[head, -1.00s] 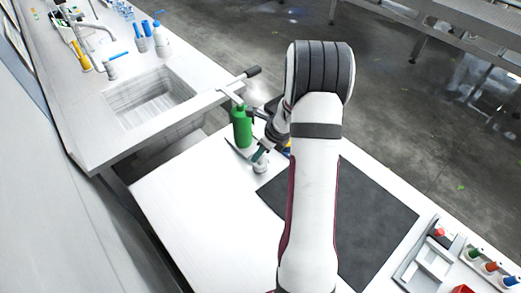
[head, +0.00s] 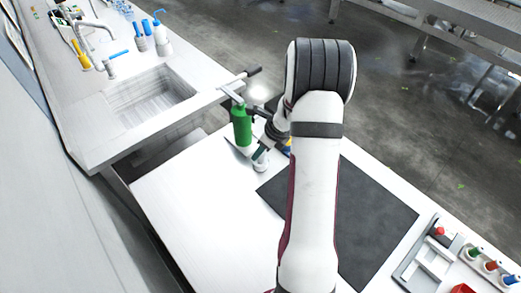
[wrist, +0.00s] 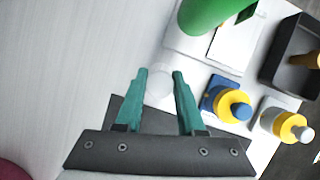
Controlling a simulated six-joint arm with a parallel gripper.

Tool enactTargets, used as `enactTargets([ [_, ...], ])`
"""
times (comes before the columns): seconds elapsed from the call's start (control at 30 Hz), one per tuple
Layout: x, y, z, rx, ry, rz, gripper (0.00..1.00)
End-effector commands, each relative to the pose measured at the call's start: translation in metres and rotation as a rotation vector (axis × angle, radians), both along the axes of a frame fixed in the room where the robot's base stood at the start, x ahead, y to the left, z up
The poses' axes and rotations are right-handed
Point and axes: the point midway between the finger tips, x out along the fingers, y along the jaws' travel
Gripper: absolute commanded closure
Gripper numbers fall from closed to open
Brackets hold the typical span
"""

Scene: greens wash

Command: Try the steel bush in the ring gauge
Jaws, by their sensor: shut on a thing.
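My gripper (wrist: 160,74) shows in the wrist view with two teal fingers. They are closed in on a pale round thing (wrist: 158,84), which looks like the steel bush; its outline is faint against the white surface. In the head view my gripper (head: 262,153) is low over the far end of the white table, beside a green bottle. A small pale cylinder (head: 261,166) shows at its fingertips. I cannot make out the ring gauge for certain, nor whether the bush touches anything below.
The green bottle (head: 242,126) stands close by my gripper. In the wrist view a blue-and-yellow piece (wrist: 228,104), a white-and-yellow piece (wrist: 285,124) and a dark tray (wrist: 281,62) lie to the right. A dark mat (head: 375,215) covers the table's right part; the left part is bare.

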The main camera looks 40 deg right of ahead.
Motion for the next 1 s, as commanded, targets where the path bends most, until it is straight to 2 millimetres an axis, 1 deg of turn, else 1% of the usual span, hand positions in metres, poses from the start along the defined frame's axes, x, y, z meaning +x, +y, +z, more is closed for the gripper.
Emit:
enactTargets([
  [0.2,0.0006,-0.0002,0.0079,-0.001,-0.001,0.0,1.0],
  [1.0,0.0034,-0.0003,0.0083,-0.001,-0.002,-0.001,1.0],
])
